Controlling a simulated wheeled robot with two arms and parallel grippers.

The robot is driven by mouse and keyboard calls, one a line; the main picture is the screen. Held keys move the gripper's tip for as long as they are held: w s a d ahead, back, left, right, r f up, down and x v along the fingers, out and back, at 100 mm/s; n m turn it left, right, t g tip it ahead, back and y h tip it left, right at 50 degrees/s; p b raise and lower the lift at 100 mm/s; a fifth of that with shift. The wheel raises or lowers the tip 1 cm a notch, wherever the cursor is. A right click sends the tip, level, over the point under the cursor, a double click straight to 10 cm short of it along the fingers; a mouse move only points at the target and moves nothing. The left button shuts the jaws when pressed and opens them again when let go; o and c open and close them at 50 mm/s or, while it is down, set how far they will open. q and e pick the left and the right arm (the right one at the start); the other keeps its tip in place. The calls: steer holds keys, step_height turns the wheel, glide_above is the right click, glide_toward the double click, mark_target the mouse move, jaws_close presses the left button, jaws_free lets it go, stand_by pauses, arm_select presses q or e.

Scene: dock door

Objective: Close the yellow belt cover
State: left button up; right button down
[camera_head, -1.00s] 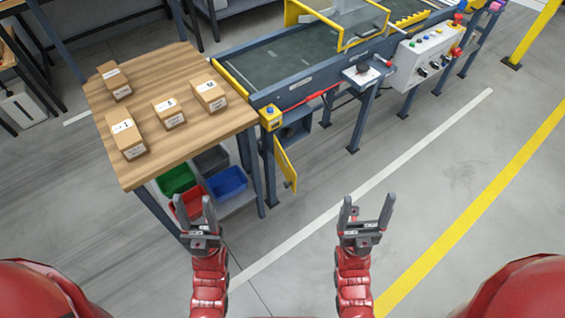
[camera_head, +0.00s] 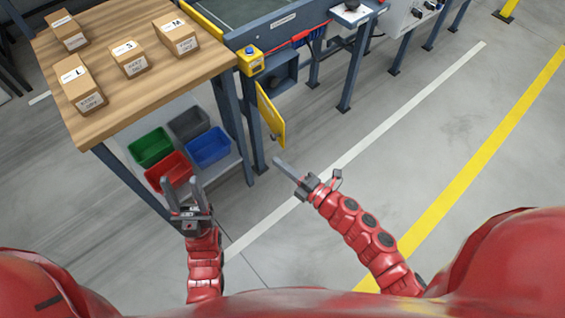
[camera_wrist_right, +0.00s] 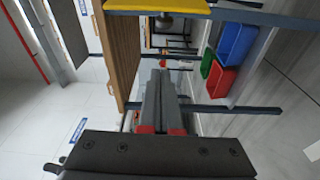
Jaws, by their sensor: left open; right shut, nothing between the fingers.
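The yellow belt cover (camera_head: 270,114) is a thin panel that stands swung out below the conveyor's near end, beside an open dark housing (camera_head: 283,78). In the right wrist view a yellow panel (camera_wrist_right: 160,9) shows at the top edge. My right gripper (camera_head: 279,162) is shut and empty, just below the cover's lower edge in the head view and apparently apart from it. Its closed fingers also show in the right wrist view (camera_wrist_right: 159,80). My left gripper (camera_head: 181,184) is open and empty, in front of the bins under the table.
A wooden table (camera_head: 120,104) with several cartons stands left. Red (camera_head: 169,170), green (camera_head: 151,147) and blue (camera_head: 209,147) bins sit on its lower shelf. A blue table leg (camera_head: 252,135) stands close left of the cover. The floor to the right is clear.

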steer(key=w+a, duration=0.1)
steer(key=w, duration=0.6)
steer(key=shift+a, duration=0.35)
